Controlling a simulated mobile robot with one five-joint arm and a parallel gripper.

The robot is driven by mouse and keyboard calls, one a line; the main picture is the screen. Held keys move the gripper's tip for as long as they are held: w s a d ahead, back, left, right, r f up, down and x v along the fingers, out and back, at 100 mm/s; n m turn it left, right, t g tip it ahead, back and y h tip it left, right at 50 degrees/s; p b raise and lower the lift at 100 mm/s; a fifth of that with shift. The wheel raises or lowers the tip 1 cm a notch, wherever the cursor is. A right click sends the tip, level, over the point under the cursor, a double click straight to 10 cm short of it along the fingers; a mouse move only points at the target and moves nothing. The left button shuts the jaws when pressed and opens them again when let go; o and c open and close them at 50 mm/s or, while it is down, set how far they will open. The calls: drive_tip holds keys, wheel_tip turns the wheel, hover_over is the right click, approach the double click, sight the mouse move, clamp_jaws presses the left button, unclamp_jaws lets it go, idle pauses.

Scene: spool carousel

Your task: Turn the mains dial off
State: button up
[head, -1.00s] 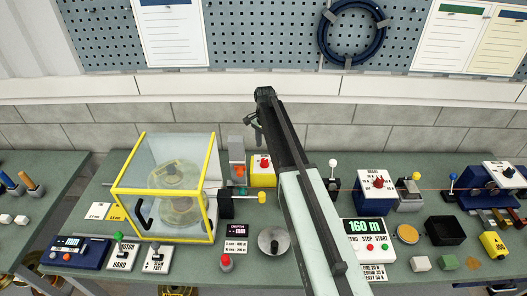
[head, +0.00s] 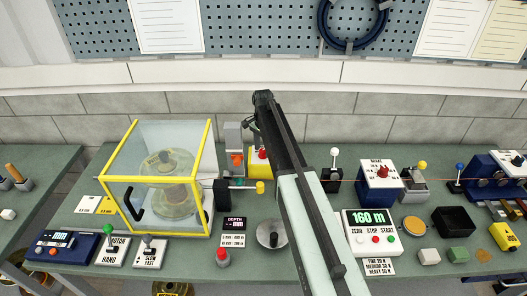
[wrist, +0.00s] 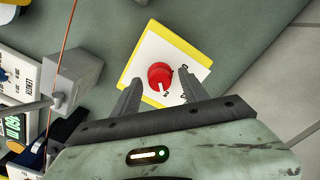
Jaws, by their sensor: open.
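The mains dial is a red round knob (wrist: 160,76) on a white plate atop a yellow box. A white pointer on it points down and slightly right in the wrist view; the small black marks beside it are hard to read. In the head view the yellow-and-white box (head: 257,163) stands at the back of the bench, partly covered by my arm. My gripper (wrist: 163,80) is open, its fingers on either side of the knob in the wrist view. I cannot tell how far above it they are. In the head view my gripper (head: 250,124) shows small beside the arm's end.
A yellow-framed clear guard (head: 205,180) stands left of the dial box. A grey block with an orange knob (head: 234,140) is close on its left. A white-knobbed lever (head: 333,170) and a brake box (head: 379,188) stand to the right, with an orange line crossing there.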

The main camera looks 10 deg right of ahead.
clamp_jaws()
drive_tip(key=shift+n, duration=0.3)
drive_tip(key=n, duration=0.3)
drive_tip(key=shift+n, duration=0.4)
drive_tip(key=n, duration=0.9)
drive_tip(key=shift+n, duration=2.2)
